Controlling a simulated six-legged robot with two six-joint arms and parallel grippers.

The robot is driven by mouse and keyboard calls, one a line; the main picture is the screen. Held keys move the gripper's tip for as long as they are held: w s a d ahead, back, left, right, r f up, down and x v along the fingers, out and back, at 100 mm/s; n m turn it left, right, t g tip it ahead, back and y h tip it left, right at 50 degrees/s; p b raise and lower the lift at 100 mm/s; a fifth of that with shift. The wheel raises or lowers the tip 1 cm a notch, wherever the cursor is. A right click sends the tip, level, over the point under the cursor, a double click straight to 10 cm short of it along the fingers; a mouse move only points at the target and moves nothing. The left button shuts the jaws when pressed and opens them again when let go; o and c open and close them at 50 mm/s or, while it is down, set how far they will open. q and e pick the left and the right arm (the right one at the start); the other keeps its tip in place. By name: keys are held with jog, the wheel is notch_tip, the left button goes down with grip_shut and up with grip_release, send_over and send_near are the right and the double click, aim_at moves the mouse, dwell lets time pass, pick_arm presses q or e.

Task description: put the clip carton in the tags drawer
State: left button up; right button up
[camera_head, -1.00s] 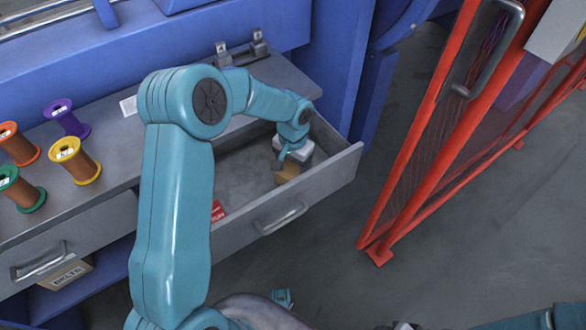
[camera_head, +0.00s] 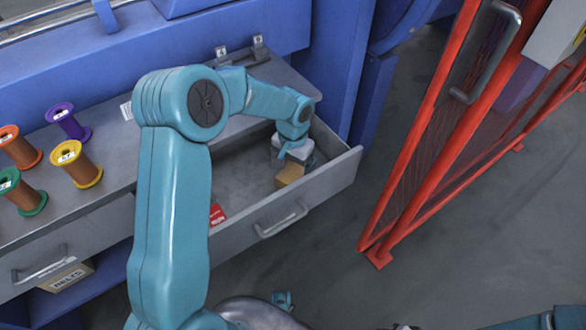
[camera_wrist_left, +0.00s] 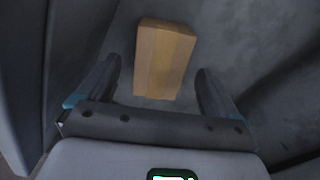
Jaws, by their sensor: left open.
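The clip carton (camera_head: 289,175) is a small brown cardboard box. It lies in the open drawer (camera_head: 240,232), near the drawer's right end. In the left wrist view the carton (camera_wrist_left: 164,58) rests on the grey drawer floor, just ahead of the fingers. My left gripper (camera_wrist_left: 158,90) is open, with a finger to either side of the near end of the carton and gaps between. In the head view my left gripper (camera_head: 293,160) is inside the drawer, right by the carton, its fingers partly hidden. My right gripper does not show clearly.
A red item (camera_head: 217,213) lies in the drawer's left part, partly behind my left arm. Several wire spools (camera_head: 78,164) stand on the bench top. A box (camera_head: 66,275) sits below the closed left drawer. A red mesh gate (camera_head: 440,150) stands at the right, with open floor before it.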

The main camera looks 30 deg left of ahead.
aim_at(293, 171)
pick_arm(q)
notch_tip(293, 171, up, 10)
jog(key=p, duration=0.2)
jog(key=shift+f, duration=0.2)
